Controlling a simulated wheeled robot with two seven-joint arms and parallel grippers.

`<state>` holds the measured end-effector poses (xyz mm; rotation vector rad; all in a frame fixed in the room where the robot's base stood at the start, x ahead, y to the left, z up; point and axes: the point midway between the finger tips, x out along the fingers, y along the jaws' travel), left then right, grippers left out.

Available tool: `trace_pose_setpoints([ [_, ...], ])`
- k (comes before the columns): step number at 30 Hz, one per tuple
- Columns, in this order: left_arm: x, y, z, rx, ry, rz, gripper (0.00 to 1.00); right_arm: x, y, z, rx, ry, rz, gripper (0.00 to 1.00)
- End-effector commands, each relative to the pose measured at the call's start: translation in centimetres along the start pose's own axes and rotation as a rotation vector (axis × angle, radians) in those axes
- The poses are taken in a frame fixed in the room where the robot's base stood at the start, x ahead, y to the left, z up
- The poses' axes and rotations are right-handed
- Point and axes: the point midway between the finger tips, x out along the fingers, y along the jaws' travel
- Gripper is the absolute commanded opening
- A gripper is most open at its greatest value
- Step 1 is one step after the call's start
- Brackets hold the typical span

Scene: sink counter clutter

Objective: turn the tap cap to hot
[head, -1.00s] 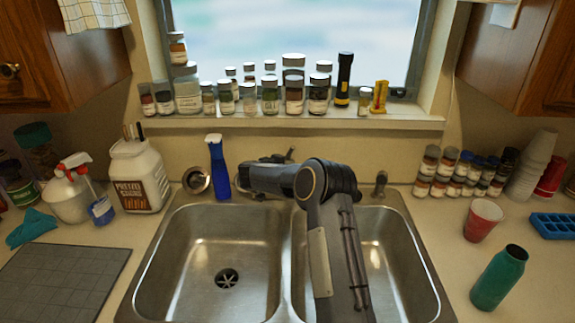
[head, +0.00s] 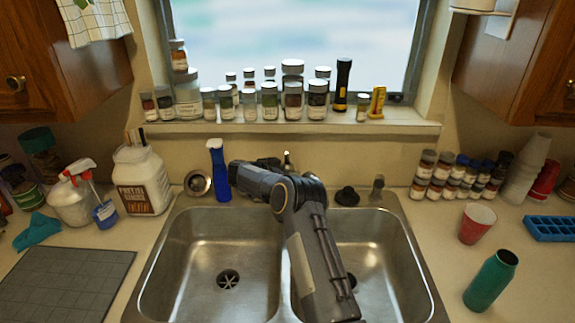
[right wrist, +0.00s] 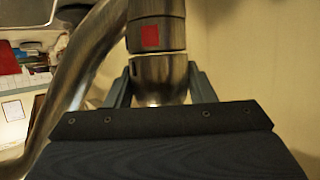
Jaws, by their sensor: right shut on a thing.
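A seam separates the upper part from a rounded metal section below. My right gripper (right wrist: 160,85) is shut, with its two fingers on either side of that lower section. The curved spout (right wrist: 72,85) runs down to the left of the column. In the head view, my right arm hides most of the tap; a small piece of it (head: 288,159) shows behind my wrist. My left gripper is not in view.
A black stopper (head: 347,196) sits on the sink's back rim. Jars line the windowsill (head: 225,128). Both sink basins (head: 205,255) look empty.

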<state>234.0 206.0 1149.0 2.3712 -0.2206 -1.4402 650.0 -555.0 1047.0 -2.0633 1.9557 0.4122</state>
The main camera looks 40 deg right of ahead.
Motion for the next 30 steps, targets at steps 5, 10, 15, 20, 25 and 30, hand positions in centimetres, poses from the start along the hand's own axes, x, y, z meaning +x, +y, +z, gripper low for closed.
trace_pose_setpoints([
  [5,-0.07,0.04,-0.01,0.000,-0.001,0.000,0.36,-0.04,-0.16,-0.22,0.040,0.007,0.082,0.26],
  [10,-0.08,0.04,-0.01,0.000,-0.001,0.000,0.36,-0.05,0.00,-0.27,0.053,0.005,0.116,0.26],
  [15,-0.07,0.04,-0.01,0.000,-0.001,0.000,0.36,-0.06,0.02,-0.28,0.053,0.004,0.118,0.26],
  [20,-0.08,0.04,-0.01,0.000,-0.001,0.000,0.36,-0.06,0.02,-0.29,0.053,0.004,0.117,0.54],
  [25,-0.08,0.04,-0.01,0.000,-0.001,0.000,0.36,-0.05,0.03,-0.20,0.052,0.003,0.118,0.58],
  [30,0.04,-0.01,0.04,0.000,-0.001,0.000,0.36,-0.26,-0.01,-0.08,0.051,0.002,0.118,0.58],
])
